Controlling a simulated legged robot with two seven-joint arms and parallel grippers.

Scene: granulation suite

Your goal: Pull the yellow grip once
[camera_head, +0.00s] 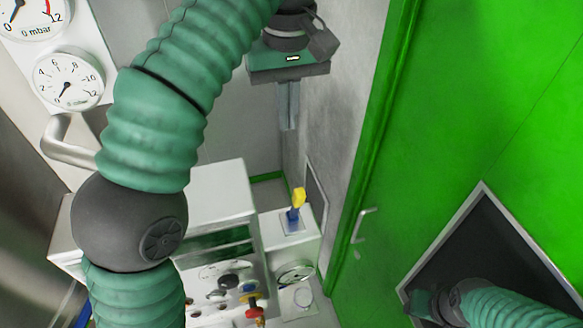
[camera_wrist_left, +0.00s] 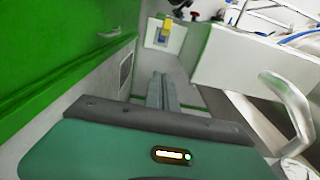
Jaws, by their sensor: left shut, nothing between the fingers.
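The yellow grip (camera_head: 299,198) stands on a short blue stem on top of a white box (camera_head: 305,244) beside the grey wall. It also shows in the left wrist view (camera_wrist_left: 167,29), beyond the fingertips. My left gripper (camera_head: 287,126) is shut and empty, its fingers pointing down. In the head view it is above the yellow grip and apart from it. In the left wrist view the closed fingers (camera_wrist_left: 163,80) point toward the grip with a gap between. My right arm shows at the lower right; its gripper (camera_head: 424,304) is dark and its fingers cannot be made out.
A white cabinet panel (camera_head: 225,195) with knobs and a red-and-yellow valve (camera_head: 254,310) stands left of the grip. A green door (camera_head: 480,110) with a handle (camera_head: 361,226) and dark window is on the right. Gauges (camera_head: 68,80) and a bent metal handle (camera_head: 65,145) are at left.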

